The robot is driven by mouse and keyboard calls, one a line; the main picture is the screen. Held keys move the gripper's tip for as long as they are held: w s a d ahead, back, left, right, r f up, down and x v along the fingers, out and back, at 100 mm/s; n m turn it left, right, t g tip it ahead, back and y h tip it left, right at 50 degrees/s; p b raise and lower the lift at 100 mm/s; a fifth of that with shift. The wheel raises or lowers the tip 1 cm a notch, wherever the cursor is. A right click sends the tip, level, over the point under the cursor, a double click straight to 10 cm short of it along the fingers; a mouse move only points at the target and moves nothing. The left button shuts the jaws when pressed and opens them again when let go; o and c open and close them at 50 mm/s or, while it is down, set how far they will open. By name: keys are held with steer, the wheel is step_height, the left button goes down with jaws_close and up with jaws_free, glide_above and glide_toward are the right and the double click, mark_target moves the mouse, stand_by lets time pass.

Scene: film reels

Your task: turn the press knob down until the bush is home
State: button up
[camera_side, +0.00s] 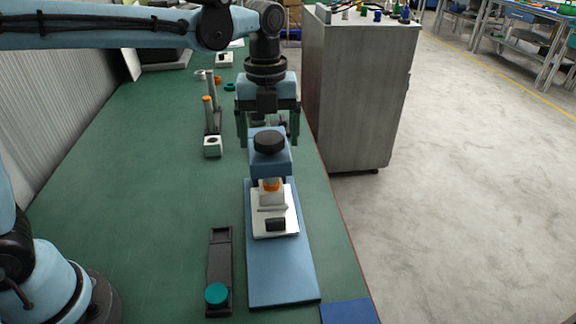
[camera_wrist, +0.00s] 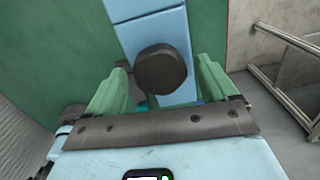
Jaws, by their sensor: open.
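The press (camera_side: 270,162) is blue with a black round knob (camera_side: 268,142) on top and a long blue base plate (camera_side: 283,275). An orange bush (camera_side: 271,184) shows below the press head, above a silver block; how deep it sits cannot be told. My gripper (camera_side: 268,140) points down at the press head, its green fingers open and apart. In the wrist view the knob (camera_wrist: 160,70) lies at the gap between the fingertips (camera_wrist: 161,66), with space visible on both sides. I see no contact with the knob.
A dark tray with a teal round piece (camera_side: 216,293) lies left of the press. A grey cabinet (camera_side: 358,95) stands close at the right. The green table is clear at left.

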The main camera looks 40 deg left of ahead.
mark_target(266, 137)
step_height(266, 137, up, 12)
stand_by(0.6)
steer(key=s+a+f+n+t, duration=0.3)
steer(key=s+f+n, duration=0.3)
steer(key=n, duration=0.8)
steer(key=s+a+f+n+t, duration=0.4)
steer(key=f+n, duration=0.4)
steer(key=n, duration=0.5)
steer(key=shift+s+a+f+n, duration=0.4)
steer(key=shift+s+a, duration=0.35)
steer(key=shift+s, duration=0.3)
steer(key=shift+r, duration=0.1)
